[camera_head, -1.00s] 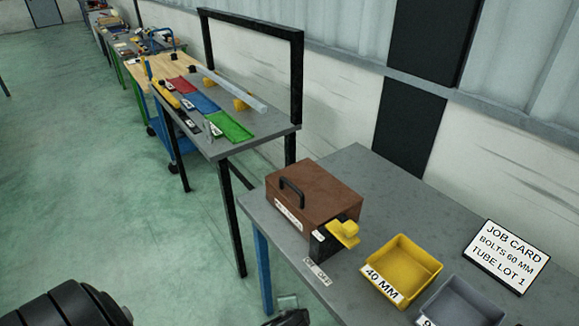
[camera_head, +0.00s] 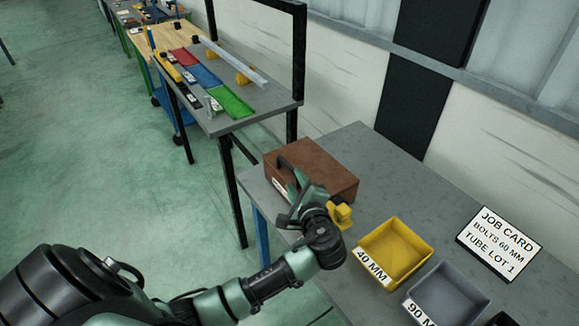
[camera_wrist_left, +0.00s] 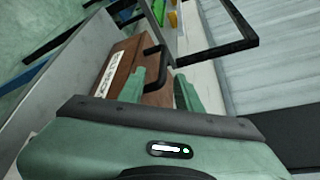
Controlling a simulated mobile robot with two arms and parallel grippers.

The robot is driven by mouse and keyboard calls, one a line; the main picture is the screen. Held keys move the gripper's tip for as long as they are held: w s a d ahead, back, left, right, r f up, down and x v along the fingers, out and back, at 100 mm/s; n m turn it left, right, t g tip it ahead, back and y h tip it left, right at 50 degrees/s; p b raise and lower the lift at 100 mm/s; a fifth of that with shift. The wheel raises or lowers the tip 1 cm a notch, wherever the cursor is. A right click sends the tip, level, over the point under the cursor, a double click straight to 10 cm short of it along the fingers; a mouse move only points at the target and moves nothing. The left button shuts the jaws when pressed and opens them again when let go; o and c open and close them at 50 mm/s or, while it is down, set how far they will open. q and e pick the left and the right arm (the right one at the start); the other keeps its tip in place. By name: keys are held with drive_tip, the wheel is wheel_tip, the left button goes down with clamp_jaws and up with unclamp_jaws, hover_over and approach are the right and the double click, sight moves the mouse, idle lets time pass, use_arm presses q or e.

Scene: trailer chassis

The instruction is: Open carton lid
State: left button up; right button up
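The carton is a brown box (camera_head: 325,170) on the grey table, with a black handle on its lid and a white label on its front. In the left wrist view the box (camera_wrist_left: 126,68) lies ahead of the fingers, and its black handle (camera_wrist_left: 158,55) shows just beyond and between the fingertips. My left gripper (camera_head: 298,182) is over the front of the box, close to the handle. Its two green fingers (camera_wrist_left: 160,78) stand apart in the wrist view; contact with the handle cannot be told. The lid looks closed. My right gripper is not in view.
A yellow piece (camera_head: 341,214) is at the box's right end, partly behind my wrist. A yellow bin (camera_head: 420,238) marked 40 MM, a grey bin (camera_head: 450,285) and a job card (camera_head: 500,243) are to the right. The table behind the box is bare.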

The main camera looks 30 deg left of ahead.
sight(291, 170)
use_arm(q)
drive_tip(key=shift+w+a+r, duration=0.15)
drive_tip(key=shift+w+a, duration=0.05)
drive_tip(key=shift+w, duration=0.15)
drive_tip(key=p+x, duration=0.1)
drive_tip(key=x, duration=0.5)
drive_tip(key=shift+a, duration=0.15)
drive_tip(key=shift+w+a+p, duration=0.3)
drive_tip(key=shift+a, duration=0.05)
clamp_jaws()
drive_tip(key=shift+f, duration=0.3)
idle(0.4)
